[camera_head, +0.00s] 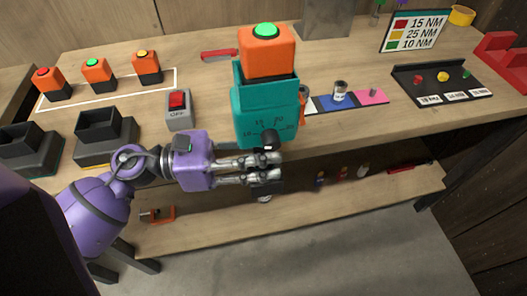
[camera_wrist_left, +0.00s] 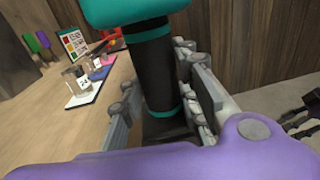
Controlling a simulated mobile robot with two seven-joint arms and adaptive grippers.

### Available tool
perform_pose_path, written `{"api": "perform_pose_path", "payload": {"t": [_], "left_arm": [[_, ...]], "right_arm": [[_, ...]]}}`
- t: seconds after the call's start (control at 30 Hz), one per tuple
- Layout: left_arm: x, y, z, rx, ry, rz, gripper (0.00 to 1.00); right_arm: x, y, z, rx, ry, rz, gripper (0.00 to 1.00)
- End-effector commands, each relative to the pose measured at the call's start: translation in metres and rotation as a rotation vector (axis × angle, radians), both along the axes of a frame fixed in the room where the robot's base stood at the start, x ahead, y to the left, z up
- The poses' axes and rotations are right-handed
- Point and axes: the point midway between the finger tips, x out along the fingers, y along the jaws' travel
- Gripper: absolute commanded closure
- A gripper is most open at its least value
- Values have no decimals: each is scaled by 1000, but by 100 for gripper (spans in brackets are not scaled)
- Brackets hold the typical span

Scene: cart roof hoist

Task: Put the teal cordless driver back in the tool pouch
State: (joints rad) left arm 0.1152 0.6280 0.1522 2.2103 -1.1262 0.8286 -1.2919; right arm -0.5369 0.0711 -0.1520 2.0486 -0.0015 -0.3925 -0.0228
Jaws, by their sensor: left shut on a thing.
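The teal cordless driver (camera_head: 265,112) is in the air in front of the bench edge. Its teal part bears a number scale, and an orange block with a green button (camera_head: 266,48) sits on top. My left gripper (camera_head: 268,170) is shut on it below the teal part. In the left wrist view, the driver's black grip with teal bands (camera_wrist_left: 153,75) stands between the fingers (camera_wrist_left: 155,110). I cannot make out a tool pouch. A dark jointed shape, probably my right gripper (camera_wrist_left: 298,108), shows at the right edge of the left wrist view, too dim to judge its fingers.
Orange blocks with coloured buttons (camera_head: 97,75), black holders (camera_head: 106,138) and a red switch box (camera_head: 178,107) are at left on the bench. A coloured strip (camera_head: 368,97), black tray (camera_head: 440,83) and torque sign (camera_head: 414,32) are at right. A lower shelf (camera_head: 215,232) holds small items.

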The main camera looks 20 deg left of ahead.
Motion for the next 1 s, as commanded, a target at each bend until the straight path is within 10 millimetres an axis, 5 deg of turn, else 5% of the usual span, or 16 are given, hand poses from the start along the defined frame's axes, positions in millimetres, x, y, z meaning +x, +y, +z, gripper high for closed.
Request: {"api": "perform_pose_path", "payload": {"t": [0.77, 0.8, 1.0], "left_arm": [[0, 0, -7, -3, -4, -1, 100], [0, 0, -7, -3, -4, -1, 70], [0, 0, -7, -1, -2, 0, 48]], "right_arm": [[2, 1, -7, 1, -3, 2, 60], [2, 1, -7, 1, -3, 2, 60], [0, 0, -7, 0, 0, 1, 60]]}}
